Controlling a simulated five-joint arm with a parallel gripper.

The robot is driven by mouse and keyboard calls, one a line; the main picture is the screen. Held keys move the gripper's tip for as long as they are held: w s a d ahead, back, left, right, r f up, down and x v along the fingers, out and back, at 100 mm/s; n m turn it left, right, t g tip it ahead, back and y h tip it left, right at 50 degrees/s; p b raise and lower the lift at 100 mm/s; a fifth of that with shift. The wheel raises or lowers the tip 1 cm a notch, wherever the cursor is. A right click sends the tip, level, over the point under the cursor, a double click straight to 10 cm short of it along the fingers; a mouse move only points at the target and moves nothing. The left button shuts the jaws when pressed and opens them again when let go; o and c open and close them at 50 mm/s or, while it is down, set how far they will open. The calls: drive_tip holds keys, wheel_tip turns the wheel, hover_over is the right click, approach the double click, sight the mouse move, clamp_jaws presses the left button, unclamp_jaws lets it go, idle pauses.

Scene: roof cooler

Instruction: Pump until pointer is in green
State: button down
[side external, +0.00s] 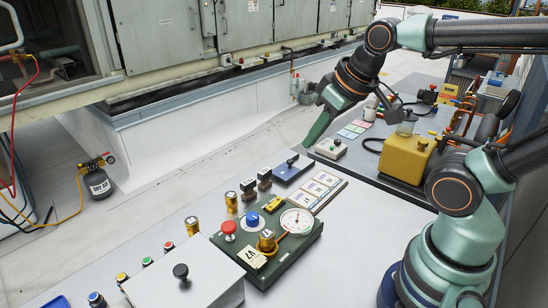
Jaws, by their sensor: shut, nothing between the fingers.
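A round white gauge (297,220) sits on a dark green box (262,270). Its pointer and any green band are too small to read. The same box carries a red mushroom knob (229,228), a blue round knob (252,219), a brass fitting (267,241) and a cream tag marked V1 or similar (251,258). I cannot tell which of these is the pump. My gripper (308,142) is shut and empty, pointing down and left. In the picture it is above and right of the gauge box, apart from it, near a small blue box with a black knob (293,167).
A yellow machine (406,157) stands on the dark bench at the right. A grey box with a black knob (182,280) is at the front. Several coloured buttons line the left edge. Brass cans (231,203) and a card panel (318,190) flank the gauge box.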

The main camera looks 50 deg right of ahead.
drive_tip(key=n, duration=0.1)
drive_tip(key=n+g, duration=0.5)
drive_tip(key=n, duration=1.2)
hover_over(231, 225)
wheel_tip(231, 225, down, 2)
drive_tip(key=shift+d+f, duration=0.15)
drive_tip(key=shift+d, duration=0.35)
drive_tip(key=shift+f, duration=0.1)
drive_tip(key=f, duration=0.9)
drive_tip(key=a+f, duration=0.1)
drive_tip(key=f, duration=0.3)
drive_tip(key=shift+w+f, duration=0.1)
drive_tip(key=shift+f, duration=0.3)
drive_tip(key=shift+f, duration=1.35)
